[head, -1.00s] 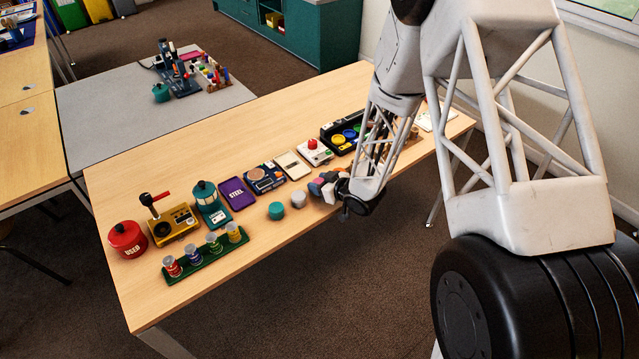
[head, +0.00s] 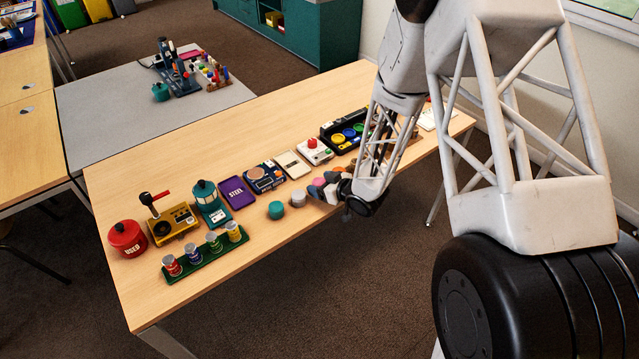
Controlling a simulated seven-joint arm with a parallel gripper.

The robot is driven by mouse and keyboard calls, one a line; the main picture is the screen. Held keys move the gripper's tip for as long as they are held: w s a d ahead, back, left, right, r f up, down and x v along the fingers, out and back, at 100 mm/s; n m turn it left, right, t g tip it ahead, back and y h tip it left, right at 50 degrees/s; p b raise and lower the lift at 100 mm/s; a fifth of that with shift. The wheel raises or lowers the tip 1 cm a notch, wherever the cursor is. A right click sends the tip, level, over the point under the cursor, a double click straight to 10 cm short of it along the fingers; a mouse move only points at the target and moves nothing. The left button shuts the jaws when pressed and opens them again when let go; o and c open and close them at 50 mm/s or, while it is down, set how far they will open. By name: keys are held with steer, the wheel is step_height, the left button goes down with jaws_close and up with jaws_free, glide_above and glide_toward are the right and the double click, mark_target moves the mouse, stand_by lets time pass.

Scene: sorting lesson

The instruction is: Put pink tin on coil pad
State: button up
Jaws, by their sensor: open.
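A small pink tin (head: 319,183) appears to be in the cluster of tins by the table's front edge, just left of my gripper; it is small and partly crowded by its neighbours. My gripper (head: 343,190) is low over the front edge, open, with its fingers hard to make out beside the tins. What looks like the coil pad (head: 265,176) is a dark blue plate with a round copper-coloured disc, in the back row of pads, left of and behind the cluster. Its top looks clear of tins.
A teal tin (head: 276,210) and a grey tin (head: 298,199) stand left of the cluster. The purple STEEL pad (head: 236,192), a white pad (head: 292,164) and a red-button box (head: 315,151) line the row. A green rack (head: 206,254) holds several jars.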

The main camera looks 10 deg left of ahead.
steer(key=shift+v, duration=3.4)
steer(key=shift+f, duration=0.15)
steer(key=shift+d+r, duration=0.2)
steer(key=shift+r, duration=0.1)
steer(key=w+d+r+m+t+h, duration=0.1)
steer(key=d+r+m+t+h, duration=0.15)
steer(key=d+r+h, duration=0.6)
steer(key=s+d+r+m+g+h, duration=0.1)
steer(key=s+d+r+m, duration=0.15)
steer(key=d+r, duration=0.35)
steer(key=s+d+r+m+h, duration=0.1)
steer(key=s+d+r+m, duration=0.2)
steer(key=r, duration=0.5)
steer(key=s+d+r+m+g, duration=0.1)
steer(key=s+r, duration=0.3)
steer(key=s, duration=0.5)
steer(key=s+d+r+m+g, duration=0.1)
steer(key=s+d+r+g, duration=0.1)
steer(key=s, duration=0.8)
steer(key=s+d+r+m+g, duration=0.1)
steer(key=s+r+g, duration=0.2)
steer(key=s, duration=0.6)
step_height(320, 180, up, 3)
steer(key=shift+s+d+f+m+h, duration=0.2)
steer(key=shift+s+d+m+h, duration=0.1)
steer(key=shift+s+d+h, duration=0.1)
